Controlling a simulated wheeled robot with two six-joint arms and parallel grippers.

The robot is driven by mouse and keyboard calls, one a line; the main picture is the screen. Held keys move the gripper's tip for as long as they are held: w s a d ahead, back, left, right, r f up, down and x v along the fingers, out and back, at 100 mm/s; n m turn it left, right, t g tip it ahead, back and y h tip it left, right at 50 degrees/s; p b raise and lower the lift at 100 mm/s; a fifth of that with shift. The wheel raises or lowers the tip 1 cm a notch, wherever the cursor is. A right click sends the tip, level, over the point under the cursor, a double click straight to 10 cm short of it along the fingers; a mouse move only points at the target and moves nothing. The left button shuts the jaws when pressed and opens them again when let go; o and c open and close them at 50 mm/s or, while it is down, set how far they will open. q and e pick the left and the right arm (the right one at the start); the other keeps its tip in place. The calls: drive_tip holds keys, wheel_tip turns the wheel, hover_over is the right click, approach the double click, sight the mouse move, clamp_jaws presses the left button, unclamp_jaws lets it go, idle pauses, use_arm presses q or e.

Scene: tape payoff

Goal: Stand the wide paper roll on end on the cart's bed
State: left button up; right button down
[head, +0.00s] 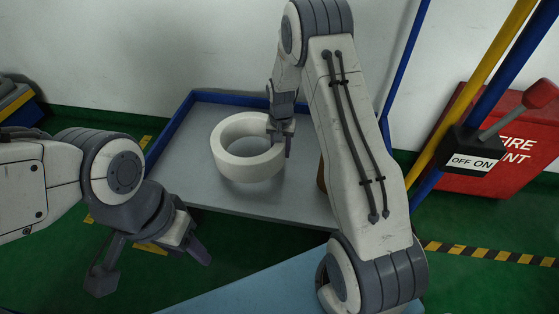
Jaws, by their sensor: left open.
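The wide paper roll (236,166) is a thick off-white ring. It is on end, hole facing up, over the grey bed (190,190) of the blue-edged cart; I cannot tell whether it touches the bed. My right gripper (282,138) is at the roll's right wall, with one finger outside the wall and the other partly hidden near the hole. Whether it is shut on the wall or just around it does not show clearly. My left gripper (150,266) is open and empty, low at the left and apart from the cart.
My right arm hides the bed's right part and most of a brown object (321,175). A red fire-point box (480,150) and a lever switch (472,150) are at the right, beside yellow and blue posts. A light-blue surface (250,288) lies in front. The bed left of the roll is clear.

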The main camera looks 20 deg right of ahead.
wheel_tip(320, 180, down, 4)
drive_tip(key=shift+f+b, duration=0.2)
drive_tip(key=shift+b, duration=0.8)
drive_tip(key=shift+r, duration=0.1)
drive_tip(key=shift+c, duration=2.4)
unclamp_jaws()
drive_tip(key=shift+s+f, duration=0.1)
drive_tip(key=shift+f, duration=0.15)
